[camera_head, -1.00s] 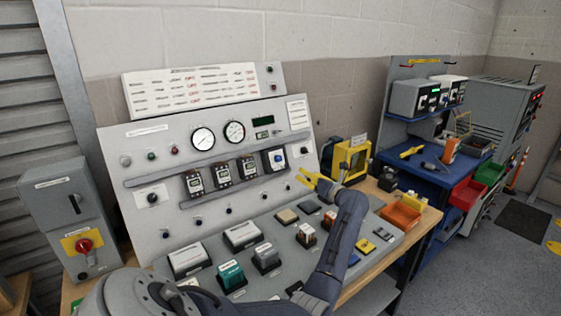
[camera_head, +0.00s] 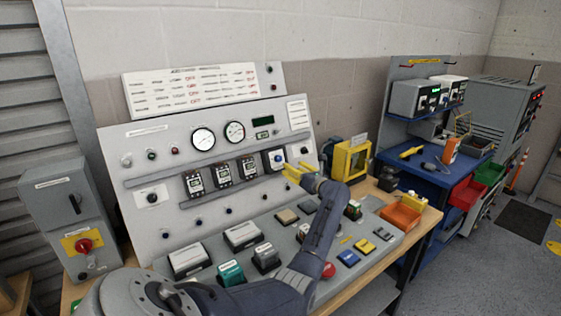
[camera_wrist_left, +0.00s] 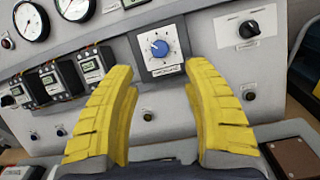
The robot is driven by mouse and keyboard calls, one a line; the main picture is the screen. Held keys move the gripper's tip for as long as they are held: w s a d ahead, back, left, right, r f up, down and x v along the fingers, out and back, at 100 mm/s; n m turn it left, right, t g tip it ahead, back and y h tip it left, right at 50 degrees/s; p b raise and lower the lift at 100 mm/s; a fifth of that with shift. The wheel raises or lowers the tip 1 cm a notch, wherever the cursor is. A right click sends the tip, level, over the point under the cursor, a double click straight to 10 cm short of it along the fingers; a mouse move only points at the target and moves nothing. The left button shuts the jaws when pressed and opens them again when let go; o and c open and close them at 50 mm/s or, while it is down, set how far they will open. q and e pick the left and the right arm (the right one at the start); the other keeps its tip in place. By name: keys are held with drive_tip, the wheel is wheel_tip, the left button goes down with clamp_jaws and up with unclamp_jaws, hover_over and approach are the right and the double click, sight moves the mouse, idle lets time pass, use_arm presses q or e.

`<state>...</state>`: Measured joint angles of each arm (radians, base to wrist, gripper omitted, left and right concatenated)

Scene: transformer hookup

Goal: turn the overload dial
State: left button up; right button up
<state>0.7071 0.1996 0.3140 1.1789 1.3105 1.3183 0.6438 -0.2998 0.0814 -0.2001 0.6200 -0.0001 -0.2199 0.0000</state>
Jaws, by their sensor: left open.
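The overload dial is a blue knob (camera_wrist_left: 160,48) on a white scale plate, on a dark-framed module on the sloped grey panel (camera_head: 225,190). In the head view the dial (camera_head: 278,157) is at the right end of the row of modules. My left gripper (camera_head: 290,170) has yellow fingers and is just in front of and to the right of the dial in that view. In the left wrist view the left gripper (camera_wrist_left: 160,80) is open and empty, with the dial ahead, between and beyond its fingertips. No contact with the knob shows. My right gripper is not seen.
Another black knob (camera_wrist_left: 249,29) is right of the dial in the left wrist view. Several breaker-like modules (camera_head: 221,172) are left of it. Loose blocks lie on the lower console, with an orange bin (camera_head: 400,217) and a yellow case (camera_head: 351,160) to the right.

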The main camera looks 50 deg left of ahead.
sight(280, 159)
use_arm(q)
drive_tip(key=a, duration=0.6)
drive_tip(key=w+a, duration=0.1)
drive_tip(key=a, duration=0.2)
drive_tip(key=shift+a, duration=0.1)
drive_tip(key=shift+c, duration=0.4)
clamp_jaws()
